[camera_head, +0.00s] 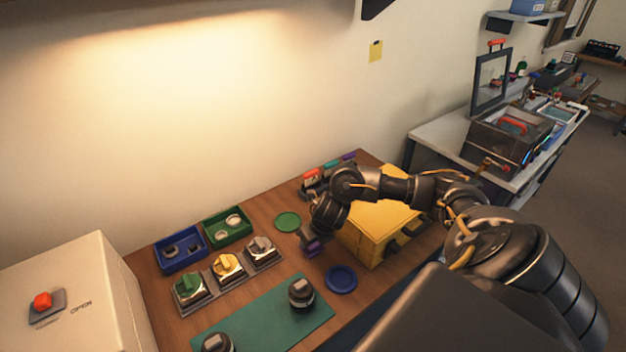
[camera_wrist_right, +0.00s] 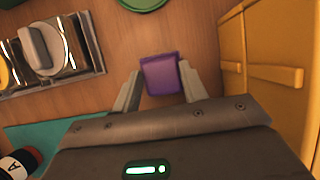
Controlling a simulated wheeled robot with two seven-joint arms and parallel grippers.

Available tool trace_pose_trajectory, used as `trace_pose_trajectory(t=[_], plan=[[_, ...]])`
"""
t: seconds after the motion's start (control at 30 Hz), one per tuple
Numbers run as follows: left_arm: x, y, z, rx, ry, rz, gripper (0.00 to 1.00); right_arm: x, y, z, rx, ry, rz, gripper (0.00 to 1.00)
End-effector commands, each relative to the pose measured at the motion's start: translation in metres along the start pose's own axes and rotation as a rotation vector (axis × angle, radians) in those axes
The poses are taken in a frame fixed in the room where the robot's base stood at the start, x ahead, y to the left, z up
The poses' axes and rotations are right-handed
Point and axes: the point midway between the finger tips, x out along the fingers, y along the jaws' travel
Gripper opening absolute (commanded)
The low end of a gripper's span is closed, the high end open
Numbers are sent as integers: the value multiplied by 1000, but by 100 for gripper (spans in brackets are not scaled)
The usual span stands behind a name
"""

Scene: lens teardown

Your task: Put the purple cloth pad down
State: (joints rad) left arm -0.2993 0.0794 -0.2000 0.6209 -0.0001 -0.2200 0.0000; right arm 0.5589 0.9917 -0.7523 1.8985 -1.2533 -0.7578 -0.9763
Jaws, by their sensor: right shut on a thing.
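The purple cloth pad (camera_wrist_right: 160,74) is between the fingers of my right gripper (camera_wrist_right: 159,88) in the right wrist view. The gripper is shut on it. In the head view the pad (camera_head: 314,248) shows as a small purple patch below my right gripper (camera_head: 312,243), over the wooden table (camera_head: 262,214) between the row of fixtures and the yellow box. I cannot tell whether the pad touches the table. My left gripper is not in view.
A yellow box (camera_head: 378,228) stands close to the right of the gripper. A green disc (camera_head: 288,222) and a blue dish (camera_head: 341,279) lie nearby. Fixtures with knobs (camera_head: 227,266), a green mat (camera_head: 262,318), and blue (camera_head: 180,262) and green (camera_head: 228,237) trays are to the left.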

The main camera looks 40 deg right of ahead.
Motion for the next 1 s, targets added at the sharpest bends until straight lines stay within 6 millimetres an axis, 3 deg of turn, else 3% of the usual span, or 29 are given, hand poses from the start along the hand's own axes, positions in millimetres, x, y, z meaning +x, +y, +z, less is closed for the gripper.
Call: trace_pose_trajectory(t=[0.03, 0.13, 0.17, 0.3, 0.67, 0.97, 1.0], plan=[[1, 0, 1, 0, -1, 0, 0, 5, 1, -9, -7, 20, 0, 18], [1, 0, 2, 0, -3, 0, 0, 5, 1, -11, -9, 24, 1, 18], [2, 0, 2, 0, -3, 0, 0, 6, 1, -11, -9, 26, 1, 47], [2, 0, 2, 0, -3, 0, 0, 5, 1, -10, -8, 22, 1, 65], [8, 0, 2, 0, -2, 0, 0, 10, 1, -10, -6, 17, 1, 65], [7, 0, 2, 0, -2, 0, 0, -49, -1, -6, -11, 7, 1, 65], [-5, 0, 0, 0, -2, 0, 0, -64, -1, -3, -11, 9, 0, 65]])
